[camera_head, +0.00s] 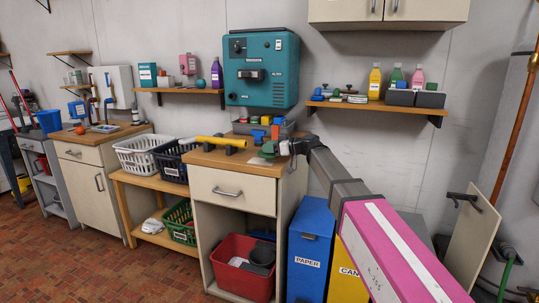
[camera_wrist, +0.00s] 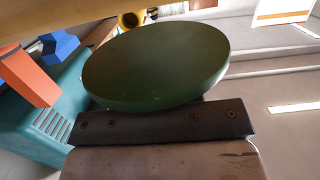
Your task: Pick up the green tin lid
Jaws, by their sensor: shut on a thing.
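The green tin lid (camera_wrist: 155,65) is a round dark-green disc that fills the middle of the wrist view. Its lower edge meets the dark finger bar of my gripper (camera_wrist: 160,115), which hides part of that edge. In the head view the lid (camera_head: 268,149) shows small and green at the right end of the wooden counter top. My gripper (camera_head: 286,147) is beside it there, shut on the lid. Whether the lid is clear of the counter I cannot tell.
A yellow tube (camera_head: 221,141) lies on the counter, with blue and orange pieces (camera_head: 258,135) near the lid. A teal wall box (camera_head: 262,68) hangs behind. A shelf with bottles (camera_head: 376,103) is at right. Blue and yellow bins stand below my arm.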

